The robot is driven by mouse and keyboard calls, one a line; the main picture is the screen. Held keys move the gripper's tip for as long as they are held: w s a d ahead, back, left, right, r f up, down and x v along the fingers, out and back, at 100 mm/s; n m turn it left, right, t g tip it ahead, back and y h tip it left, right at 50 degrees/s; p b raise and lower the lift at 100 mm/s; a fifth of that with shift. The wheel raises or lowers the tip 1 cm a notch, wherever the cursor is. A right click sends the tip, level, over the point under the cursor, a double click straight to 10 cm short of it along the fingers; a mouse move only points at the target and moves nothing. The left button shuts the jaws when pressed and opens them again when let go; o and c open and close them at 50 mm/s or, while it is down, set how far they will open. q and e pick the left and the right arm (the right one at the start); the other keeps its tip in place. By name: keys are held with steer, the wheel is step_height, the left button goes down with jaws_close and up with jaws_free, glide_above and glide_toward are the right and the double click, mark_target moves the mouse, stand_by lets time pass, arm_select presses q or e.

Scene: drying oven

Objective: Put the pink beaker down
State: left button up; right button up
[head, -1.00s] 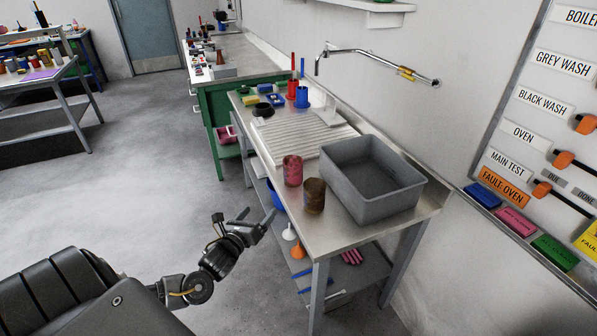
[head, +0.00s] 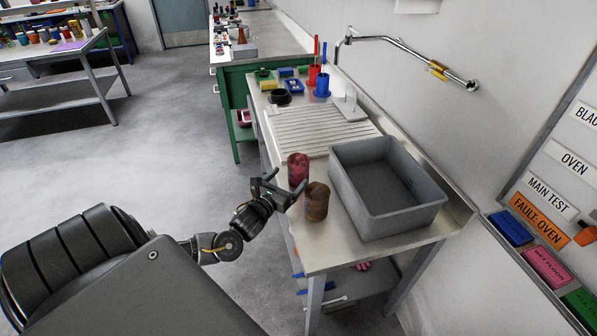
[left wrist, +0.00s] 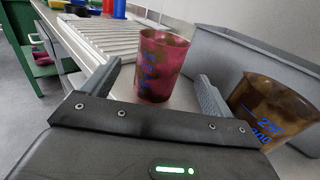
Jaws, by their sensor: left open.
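The pink beaker (head: 298,168), stained with brown, stands upright on the steel bench (head: 335,247) near its front edge. My left gripper (head: 288,183) is open at the bench's front edge, pointing at the pink beaker. In the left wrist view the pink beaker (left wrist: 160,66) appears between and a little beyond the two open fingers (left wrist: 155,90); I cannot tell whether either finger touches it. A brown beaker (head: 316,202) stands close by, and it also shows right of the right finger in the left wrist view (left wrist: 270,112). My right gripper is not in view.
A grey basin (head: 425,216) stands right of the beakers. A ribbed draining board (head: 300,137) lies behind them, with blue and red holders (head: 321,86) farther back. A wall tap (head: 408,60) reaches over the bench. The floor at left is clear.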

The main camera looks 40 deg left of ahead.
mark_target(293, 174)
arm_select(q)
steer(key=w, duration=0.3)
steer(key=shift+w+a+f, duration=0.1)
steer(key=shift+w, duration=0.15)
steer(key=shift+a, duration=0.1)
steer(key=w, duration=0.1)
steer(key=w+p, duration=0.1)
steer(key=w, duration=0.3)
steer(key=shift+a, duration=0.4)
arm_select(e)
steer(key=shift+w+d+r, duration=0.2)
steer(key=shift+w+r, duration=0.3)
steer(key=shift+r, duration=0.2)
arm_select(q)
steer(key=shift+c, duration=0.2)
steer(key=c, duration=1)
steer(key=shift+c, duration=0.6)
arm_select(e)
steer(key=shift+a, duration=0.3)
